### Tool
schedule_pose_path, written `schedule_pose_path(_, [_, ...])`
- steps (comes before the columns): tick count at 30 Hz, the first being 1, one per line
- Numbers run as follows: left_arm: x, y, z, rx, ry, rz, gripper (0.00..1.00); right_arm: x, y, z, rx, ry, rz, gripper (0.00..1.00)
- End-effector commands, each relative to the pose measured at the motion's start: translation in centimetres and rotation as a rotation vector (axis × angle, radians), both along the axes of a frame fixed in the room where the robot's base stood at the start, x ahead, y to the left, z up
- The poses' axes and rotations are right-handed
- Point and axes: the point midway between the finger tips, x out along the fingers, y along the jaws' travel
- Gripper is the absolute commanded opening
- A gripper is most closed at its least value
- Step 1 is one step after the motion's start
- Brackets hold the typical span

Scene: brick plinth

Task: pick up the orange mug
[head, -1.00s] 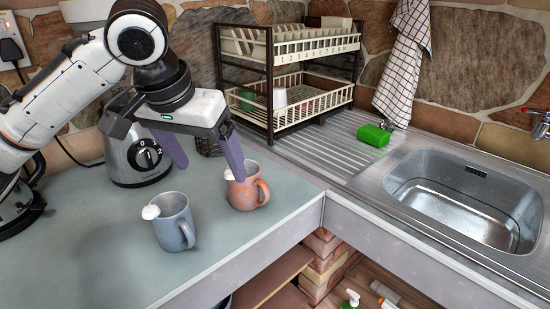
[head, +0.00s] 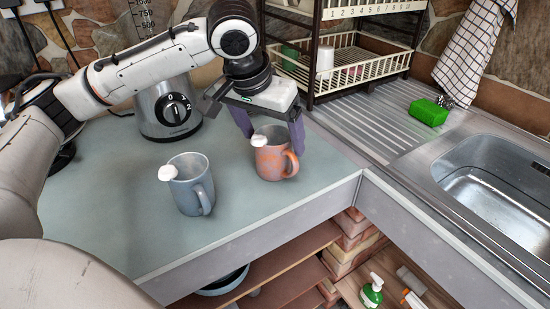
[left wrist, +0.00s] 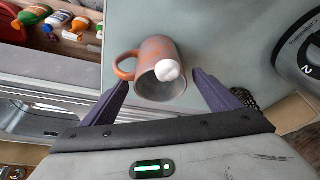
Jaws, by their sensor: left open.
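The orange mug (head: 269,160) stands upright on the grey-green counter, its handle to the right and a white round thing at its rim. In the left wrist view the orange mug (left wrist: 158,62) lies between the two spread fingers, with a visible gap on its right side. My left gripper (head: 272,138) is open, its purple fingers on either side of the mug near the rim. The left gripper also shows in the left wrist view (left wrist: 158,92). It does not hold the mug. My right gripper is not in view.
A blue-grey mug (head: 192,186) with a similar white thing stands left of the orange mug. A blender base (head: 168,108) stands behind. The counter's front edge (head: 270,227) is close. A dish rack (head: 340,70), green sponge (head: 429,112) and sink (head: 500,180) are to the right.

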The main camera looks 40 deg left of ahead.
Motion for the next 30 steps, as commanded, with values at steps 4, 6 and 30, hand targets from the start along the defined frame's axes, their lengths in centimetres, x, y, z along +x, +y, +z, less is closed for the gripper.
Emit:
schedule_pose_path(4, [0.4, 0.1, -1.0, 0.001, -0.001, 0.0, 0.83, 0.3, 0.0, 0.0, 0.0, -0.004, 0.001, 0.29])
schedule_pose_path(6, [0.5, 0.1, -1.1, 0.0, -0.001, -0.001, 0.83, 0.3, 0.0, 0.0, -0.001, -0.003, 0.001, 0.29])
schedule_pose_path(30, [0.5, 0.0, 0.2, 0.0, -0.002, 0.0, 0.32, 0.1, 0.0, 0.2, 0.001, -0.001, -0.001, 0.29])
